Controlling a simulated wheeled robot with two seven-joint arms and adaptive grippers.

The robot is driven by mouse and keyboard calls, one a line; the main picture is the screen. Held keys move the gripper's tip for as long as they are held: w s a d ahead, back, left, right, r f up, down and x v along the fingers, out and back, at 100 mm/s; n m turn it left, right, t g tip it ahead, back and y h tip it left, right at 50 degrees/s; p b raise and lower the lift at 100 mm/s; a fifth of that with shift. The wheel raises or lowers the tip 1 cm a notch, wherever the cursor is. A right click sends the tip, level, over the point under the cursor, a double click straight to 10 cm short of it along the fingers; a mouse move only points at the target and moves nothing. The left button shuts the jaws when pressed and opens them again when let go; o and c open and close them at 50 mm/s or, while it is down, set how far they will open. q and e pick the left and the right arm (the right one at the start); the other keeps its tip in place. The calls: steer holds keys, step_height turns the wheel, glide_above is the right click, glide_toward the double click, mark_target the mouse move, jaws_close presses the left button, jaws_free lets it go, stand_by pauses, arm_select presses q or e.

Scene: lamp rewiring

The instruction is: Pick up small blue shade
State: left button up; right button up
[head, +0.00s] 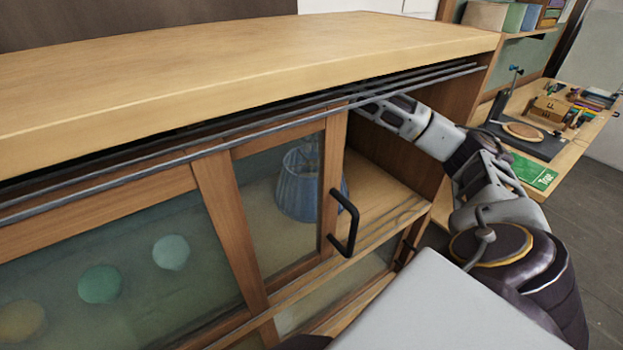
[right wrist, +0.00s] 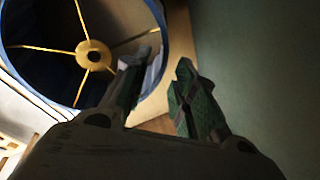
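The blue shade (head: 300,190) stands inside the wooden cabinet, seen through the glass of a sliding door in the head view. In the right wrist view the shade (right wrist: 50,70) is close, with its blue rim, thin brass spokes and round hub showing. My right arm reaches into the cabinet through the open gap, and its gripper is hidden there in the head view. In the right wrist view my right gripper (right wrist: 163,62) is open. One finger overlaps the shade's opening and the other is outside the rim; whether either touches cannot be told. My left gripper is not in view.
The sliding door (head: 330,180) with a black handle (head: 344,222) stands beside the gap. The cabinet top (head: 230,65) overhangs my arm. Several round knobs or discs (head: 170,252) show lower left. A workbench (head: 560,150) with tools and a green sheet (head: 531,172) is at right.

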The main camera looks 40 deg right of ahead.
steer(key=shift+f, duration=0.3)
steer(key=shift+p+x, duration=0.8)
steer(key=shift+x, duration=2.3)
steer(key=shift+c, duration=0.4)
jaws_close()
